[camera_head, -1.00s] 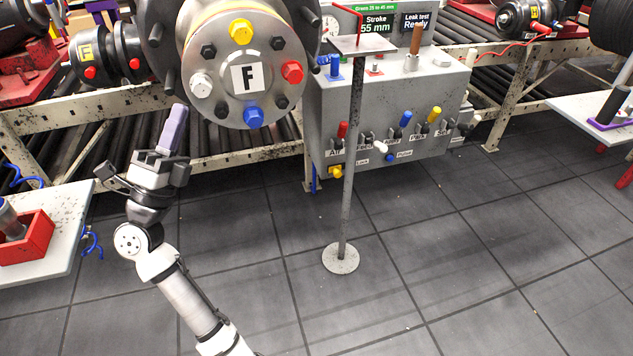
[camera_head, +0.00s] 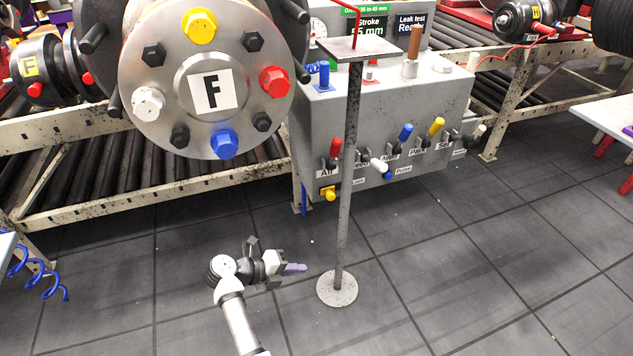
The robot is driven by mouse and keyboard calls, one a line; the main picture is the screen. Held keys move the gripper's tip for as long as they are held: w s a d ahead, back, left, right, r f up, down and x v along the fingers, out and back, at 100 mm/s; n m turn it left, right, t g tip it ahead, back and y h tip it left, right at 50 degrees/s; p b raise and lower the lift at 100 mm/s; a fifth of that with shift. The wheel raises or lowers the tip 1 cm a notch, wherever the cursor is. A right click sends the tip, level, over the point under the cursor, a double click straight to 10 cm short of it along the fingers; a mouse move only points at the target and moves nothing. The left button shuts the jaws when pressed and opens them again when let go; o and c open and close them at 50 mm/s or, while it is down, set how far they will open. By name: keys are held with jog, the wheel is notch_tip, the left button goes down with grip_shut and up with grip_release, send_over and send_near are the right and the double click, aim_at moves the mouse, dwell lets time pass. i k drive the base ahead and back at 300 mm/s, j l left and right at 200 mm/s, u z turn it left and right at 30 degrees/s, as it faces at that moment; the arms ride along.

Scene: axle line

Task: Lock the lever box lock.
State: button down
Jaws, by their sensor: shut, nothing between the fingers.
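The grey lever box (camera_head: 350,110) stands right of the big hub. Its front carries a row of levers: a red one (camera_head: 335,147), a blue one (camera_head: 405,132) and a yellow one (camera_head: 436,126) point up, and a white one (camera_head: 378,165) sticks out forward. A yellow knob (camera_head: 328,193) sits low at the box's left corner, near a small label that seems to read "Lock". Its exact state is too small to tell. My gripper (camera_head: 296,268) is shut and empty, pointing right with its purple fingers, below the box and apart from it.
A thin post (camera_head: 347,190) with a round floor base (camera_head: 337,289) and a flat top plate stands before the box, just right of my gripper.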

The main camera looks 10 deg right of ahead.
aim_at(330, 191)
jog(key=i, duration=1)
